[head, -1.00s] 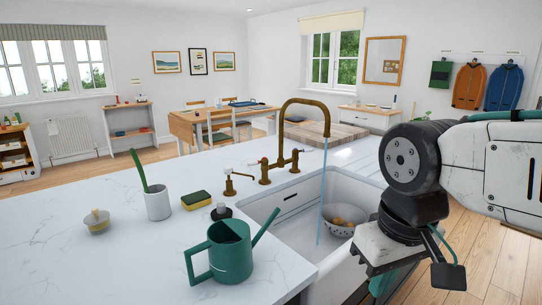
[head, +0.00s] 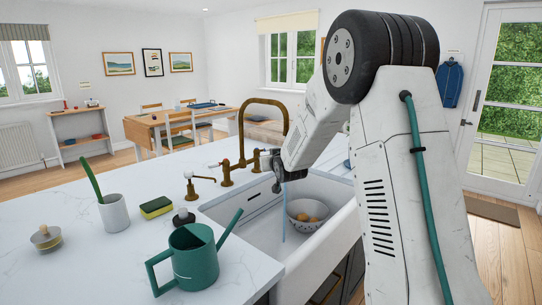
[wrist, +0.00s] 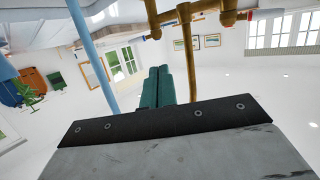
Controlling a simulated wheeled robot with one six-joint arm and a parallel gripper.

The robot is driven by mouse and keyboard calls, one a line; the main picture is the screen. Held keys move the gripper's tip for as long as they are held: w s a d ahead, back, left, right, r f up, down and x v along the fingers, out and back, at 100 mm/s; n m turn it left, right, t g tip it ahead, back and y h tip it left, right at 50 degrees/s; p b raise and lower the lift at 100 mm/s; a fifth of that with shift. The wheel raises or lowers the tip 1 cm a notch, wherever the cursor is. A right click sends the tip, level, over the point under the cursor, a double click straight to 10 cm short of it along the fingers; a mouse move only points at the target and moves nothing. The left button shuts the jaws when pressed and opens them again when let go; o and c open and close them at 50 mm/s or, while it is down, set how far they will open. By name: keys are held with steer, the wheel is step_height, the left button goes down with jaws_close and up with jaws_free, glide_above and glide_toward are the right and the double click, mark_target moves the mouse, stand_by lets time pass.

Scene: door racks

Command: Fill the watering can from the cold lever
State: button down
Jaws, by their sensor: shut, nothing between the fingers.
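The green watering can (head: 195,262) stands upright on the counter, left of the sink and away from the stream. The brass tap (head: 242,140) arches over the sink, with a lever on each side of its body. A thin blue water stream (head: 284,225) falls into the sink; it also shows in the wrist view (wrist: 92,55). My gripper (wrist: 165,72) shows teal fingers shut together and empty, beside the brass tap pipe (wrist: 188,50). In the head view my arm end is beside the tap's right side and hides the fingers and part of that lever; contact cannot be told.
The white sink (head: 262,228) holds a colander (head: 306,212) with yellowish items. The counter's front left is clear.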

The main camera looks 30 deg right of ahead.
mark_target(264, 150)
steer(key=w+d+f+t+h, duration=0.1)
steer(key=w+d+f+t, duration=0.4)
steer(key=d+f, duration=0.35)
steer(key=x, duration=1.4)
steer(key=shift+a, duration=0.25)
steer(key=shift+w+a, duration=0.1)
